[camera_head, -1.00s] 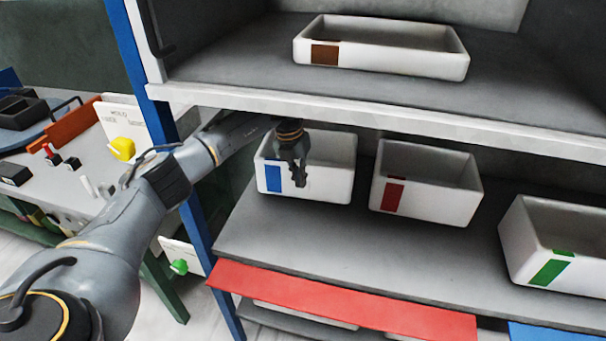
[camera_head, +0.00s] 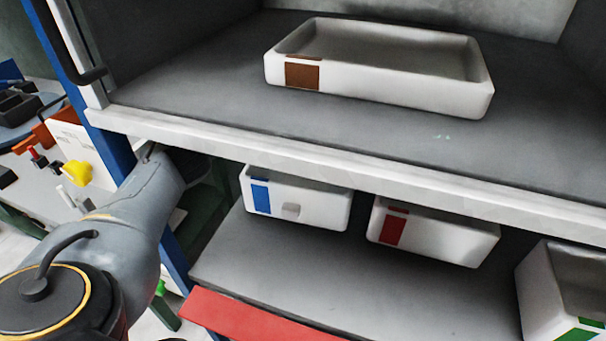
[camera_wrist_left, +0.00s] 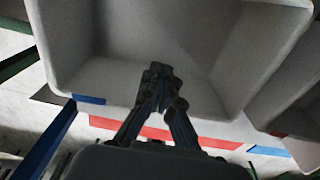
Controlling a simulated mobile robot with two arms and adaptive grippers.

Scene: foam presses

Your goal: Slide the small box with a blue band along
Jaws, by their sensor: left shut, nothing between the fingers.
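The small white box with a blue band (camera_head: 318,207) stands on the lower shelf, under the front edge of the shelf above. A small grey patch shows on its front. In the left wrist view I look down into this box (camera_wrist_left: 225,60), with its blue band (camera_wrist_left: 88,99) at lower left. My left gripper (camera_wrist_left: 158,80) is shut and empty, its fingertips overlapping the box's interior beside the wall with the band. I cannot tell whether they touch it. In the head view my left arm comes in from the left and its gripper is hidden. My right gripper is not in view.
A box with a red band (camera_head: 440,240) stands just right, and one with a green band (camera_head: 540,300) farther right. A wide tray with a brown band (camera_head: 390,90) sits on the upper shelf (camera_head: 180,100). The lower shelf (camera_head: 270,265) is bare in front.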

